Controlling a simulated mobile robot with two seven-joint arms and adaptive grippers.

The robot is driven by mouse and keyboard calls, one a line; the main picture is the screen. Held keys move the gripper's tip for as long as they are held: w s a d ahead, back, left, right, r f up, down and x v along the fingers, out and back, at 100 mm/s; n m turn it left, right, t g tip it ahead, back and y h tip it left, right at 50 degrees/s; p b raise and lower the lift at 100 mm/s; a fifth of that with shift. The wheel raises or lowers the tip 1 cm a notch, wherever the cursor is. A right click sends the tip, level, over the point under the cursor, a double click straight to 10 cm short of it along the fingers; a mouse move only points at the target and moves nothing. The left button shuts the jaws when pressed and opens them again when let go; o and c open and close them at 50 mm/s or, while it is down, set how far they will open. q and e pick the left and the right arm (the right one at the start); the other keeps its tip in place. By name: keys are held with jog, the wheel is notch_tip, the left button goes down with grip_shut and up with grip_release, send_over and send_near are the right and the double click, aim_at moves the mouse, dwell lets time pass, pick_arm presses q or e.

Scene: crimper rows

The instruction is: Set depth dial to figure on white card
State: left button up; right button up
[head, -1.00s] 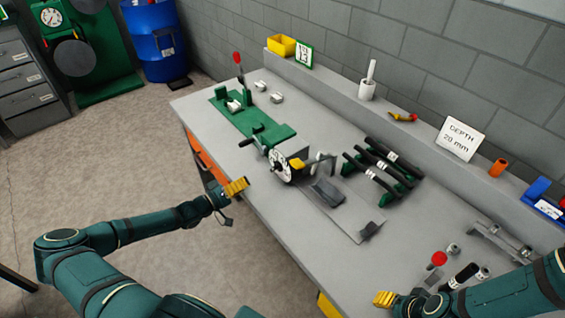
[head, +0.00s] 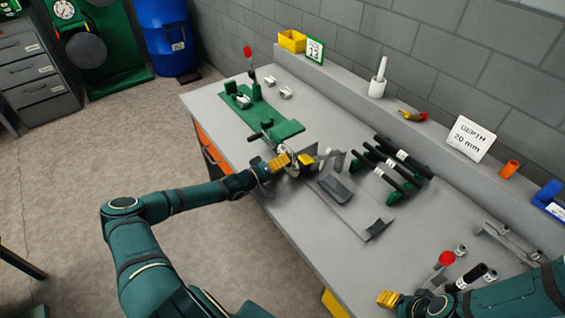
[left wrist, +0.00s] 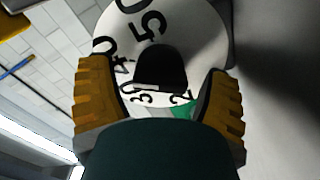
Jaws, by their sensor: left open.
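The white card (head: 470,139) leans on the back ledge and reads "DEPTH 20 mm". The depth dial (head: 293,171) is on the green-and-grey device on the bench, largely covered by my left gripper (head: 292,161). In the left wrist view the white dial (left wrist: 185,30) shows black figures 50, 40, 30 and part of one starting with 2. Its black knob (left wrist: 160,65) lies between the yellow fingers of my open left gripper (left wrist: 160,95), with no clear contact. My right gripper (head: 388,299) is at the bench's near right; its opening is unclear.
Black-handled tools (head: 390,165) rest on green holders right of the device. A grey plate (head: 355,215) lies before them. A yellow bin (head: 292,41), a green-framed number sign (head: 315,51), a white cup (head: 377,88) and an orange cylinder (head: 509,169) stand on the ledge.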

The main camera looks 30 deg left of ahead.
pick_arm(q)
jog(key=c, duration=1.2)
pick_arm(e)
jog(key=shift+r, duration=0.1)
